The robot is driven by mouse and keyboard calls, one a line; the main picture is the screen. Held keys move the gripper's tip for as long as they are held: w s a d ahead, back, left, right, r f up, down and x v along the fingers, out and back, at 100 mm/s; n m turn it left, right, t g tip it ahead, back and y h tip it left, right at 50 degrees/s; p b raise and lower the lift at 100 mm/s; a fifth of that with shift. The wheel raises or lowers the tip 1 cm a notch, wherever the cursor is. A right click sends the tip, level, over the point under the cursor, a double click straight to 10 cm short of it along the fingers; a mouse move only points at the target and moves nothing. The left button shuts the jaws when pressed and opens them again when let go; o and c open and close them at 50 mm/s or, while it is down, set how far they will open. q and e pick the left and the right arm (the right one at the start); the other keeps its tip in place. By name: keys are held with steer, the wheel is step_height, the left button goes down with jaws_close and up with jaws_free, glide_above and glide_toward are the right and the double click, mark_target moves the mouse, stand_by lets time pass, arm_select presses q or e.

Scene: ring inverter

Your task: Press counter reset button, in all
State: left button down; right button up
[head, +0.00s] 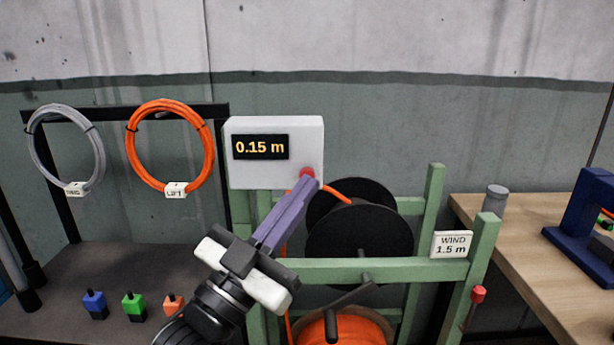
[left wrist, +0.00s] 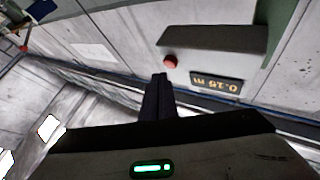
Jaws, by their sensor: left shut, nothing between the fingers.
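The counter is a white box (head: 275,173) on the green frame, and its display (head: 261,147) reads 0.15 m. A red reset button (head: 307,173) sits at its lower right. In the left wrist view the button (left wrist: 170,61) is clear of the fingertips, beside the upside-down display (left wrist: 216,83). My left gripper (head: 309,183) is shut and empty, its fingertips just below and in front of the button in the head view. I cannot tell whether they touch it. It also shows in the left wrist view (left wrist: 160,76). My right gripper is out of view.
A black reel (head: 360,238) with orange cable stands right of the left gripper. A sign (head: 451,245) reads "WIND 1.5 m". Grey (head: 40,150) and orange (head: 133,150) coils hang at left. Small coloured blocks (head: 134,305) stand on the dark bench. A wooden table (head: 520,235) is at right.

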arm_select(q)
steer(key=shift+w, duration=0.1)
stand_by(0.3)
steer(key=shift+w, duration=0.3)
steer(key=shift+w, duration=0.5)
stand_by(0.6)
stand_by(0.4)
steer(key=shift+s+p, duration=0.5)
steer(key=shift+s, duration=0.4)
steer(key=s+p, duration=0.1)
steer(key=s, duration=0.4)
steer(key=shift+p, duration=0.35)
